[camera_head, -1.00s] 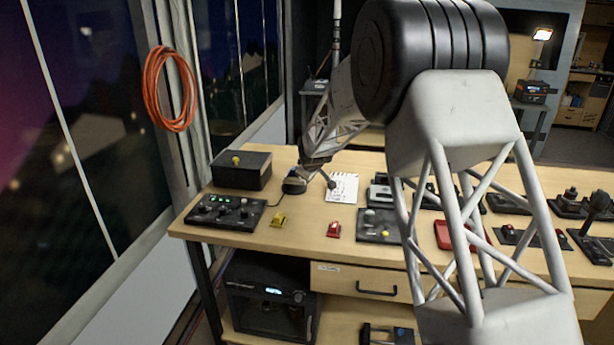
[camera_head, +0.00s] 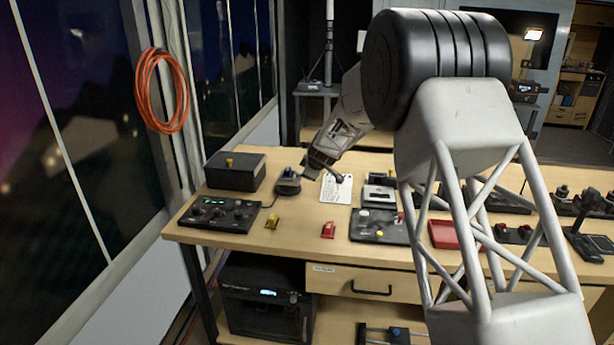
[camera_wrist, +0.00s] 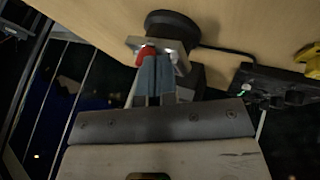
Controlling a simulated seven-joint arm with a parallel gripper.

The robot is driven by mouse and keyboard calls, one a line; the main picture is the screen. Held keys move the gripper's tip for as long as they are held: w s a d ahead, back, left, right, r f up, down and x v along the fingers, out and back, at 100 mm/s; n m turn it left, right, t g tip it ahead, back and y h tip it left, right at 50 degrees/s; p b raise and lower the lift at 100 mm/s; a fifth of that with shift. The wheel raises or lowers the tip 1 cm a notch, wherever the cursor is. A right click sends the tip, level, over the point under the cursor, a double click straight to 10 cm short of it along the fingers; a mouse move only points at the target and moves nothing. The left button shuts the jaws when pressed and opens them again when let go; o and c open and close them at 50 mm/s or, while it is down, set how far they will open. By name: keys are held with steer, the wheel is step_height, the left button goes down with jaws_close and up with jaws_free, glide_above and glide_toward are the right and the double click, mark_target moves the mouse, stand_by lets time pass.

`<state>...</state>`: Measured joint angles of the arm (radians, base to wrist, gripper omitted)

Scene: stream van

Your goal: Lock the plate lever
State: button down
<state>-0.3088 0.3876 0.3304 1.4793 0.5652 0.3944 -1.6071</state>
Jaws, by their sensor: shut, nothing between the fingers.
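The plate mount (camera_head: 288,186) is a small round dark base with a metal plate on top, at the left part of the bench. In the wrist view its black round base (camera_wrist: 172,24) and metal plate (camera_wrist: 180,57) show at the top middle. A red lever (camera_wrist: 146,54) sits at the plate's left side. My gripper (camera_wrist: 155,62) is shut and empty, its blue-grey fingertips over the plate, just right of the red lever. I cannot tell whether they touch. In the head view my gripper (camera_head: 306,168) is just right of the mount.
A black box (camera_head: 236,172) stands left of the mount. A control panel (camera_head: 221,214) lies in front, with a yellow clip (camera_head: 272,221) and a red clip (camera_head: 328,230) nearby. A printed card (camera_head: 336,188) lies to the right. A cable runs from the mount.

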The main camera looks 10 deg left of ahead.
steer(key=w+n, duration=0.1)
steer(key=d+n+g+y, duration=0.1)
steer(key=n, duration=0.1)
steer(key=shift+w+d, duration=0.2)
steer(key=shift+w, duration=0.15)
steer(key=shift+a, duration=0.2)
steer(key=shift+a, duration=0.55)
stand_by(0.4)
steer(key=shift+s, duration=0.1)
steer(key=s+d+f+v, duration=0.1)
steer(key=d+v, duration=0.1)
steer(key=v, duration=1)
steer(key=shift+f, duration=0.35)
